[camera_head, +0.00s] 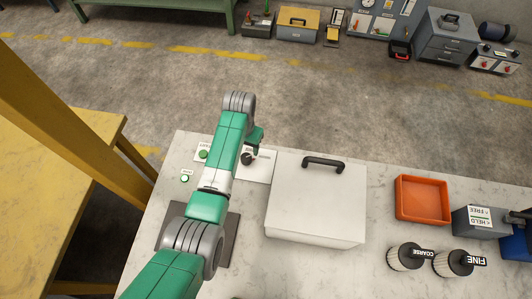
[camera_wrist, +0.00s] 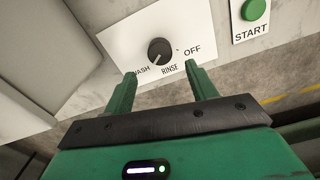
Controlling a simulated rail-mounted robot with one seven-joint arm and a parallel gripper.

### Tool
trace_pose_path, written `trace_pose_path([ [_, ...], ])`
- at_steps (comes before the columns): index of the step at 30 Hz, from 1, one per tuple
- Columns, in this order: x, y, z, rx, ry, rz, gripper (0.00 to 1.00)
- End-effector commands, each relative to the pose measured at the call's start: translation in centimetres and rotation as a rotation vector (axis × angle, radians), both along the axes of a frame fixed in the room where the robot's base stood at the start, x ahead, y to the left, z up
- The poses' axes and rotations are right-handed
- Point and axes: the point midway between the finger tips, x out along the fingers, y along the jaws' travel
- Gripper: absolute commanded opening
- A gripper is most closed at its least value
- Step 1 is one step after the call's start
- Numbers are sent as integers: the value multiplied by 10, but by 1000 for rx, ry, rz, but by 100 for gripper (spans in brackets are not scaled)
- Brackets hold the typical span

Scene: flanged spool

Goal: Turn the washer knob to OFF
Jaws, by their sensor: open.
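The washer knob (camera_wrist: 160,51) is a round black dial on a white plate (camera_wrist: 125,40) marked WASH, RINSE and OFF. Its pale pointer mark faces down and left in the wrist view, towards the WASH side and away from OFF on the right. In the head view the dark knob (camera_head: 247,158) shows just beside my gripper (camera_head: 256,141). In the wrist view my gripper (camera_wrist: 160,73) is open, with its green fingers apart and nothing between them. The fingertips appear below the knob, one to each side; the exact gap to it is unclear.
A green START button (camera_wrist: 254,9) sits right of the plate. A white lidded box (camera_head: 315,205) with a dark handle stands close by on the bench. An orange tray (camera_head: 423,199) and two knurled knobs, COARSE (camera_head: 405,257) and FINE (camera_head: 453,262), are further right.

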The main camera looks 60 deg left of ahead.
Motion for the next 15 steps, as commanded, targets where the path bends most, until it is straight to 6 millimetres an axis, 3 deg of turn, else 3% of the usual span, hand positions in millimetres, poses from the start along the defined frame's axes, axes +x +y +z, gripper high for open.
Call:
trace_pose_path([
  [4, 1, 0, -10, 1, -1, -1, 57],
  [12, 2, -1, -61, 2, -2, -2, 57],
  [15, 2, 0, -71, 3, -3, -2, 57],
])
